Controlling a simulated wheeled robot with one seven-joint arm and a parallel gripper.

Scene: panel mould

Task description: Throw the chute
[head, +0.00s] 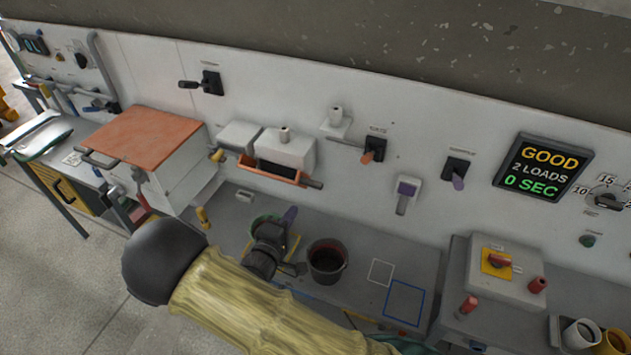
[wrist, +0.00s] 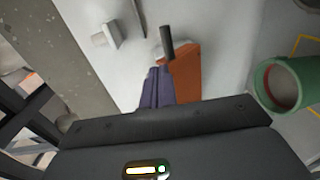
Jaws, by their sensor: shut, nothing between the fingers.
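An orange trough (head: 272,170), which looks like the chute, sits under a grey box on the wall, with a dark handle (head: 312,184) at its right end. It also shows in the wrist view (wrist: 188,72), just past my fingers. My gripper (head: 290,214), with purple fingers, is above the bench, below and in front of the trough. In the wrist view its fingers (wrist: 155,88) are together and empty; I cannot tell whether they touch the trough.
A green container (wrist: 287,86) is right of my fingers in the wrist view. A dark bucket (head: 327,262) stands on the bench right of my gripper. An orange-topped cabinet (head: 143,137) is at left. A wall display (head: 543,168) reads GOOD, 2 LOADS, 0 SEC.

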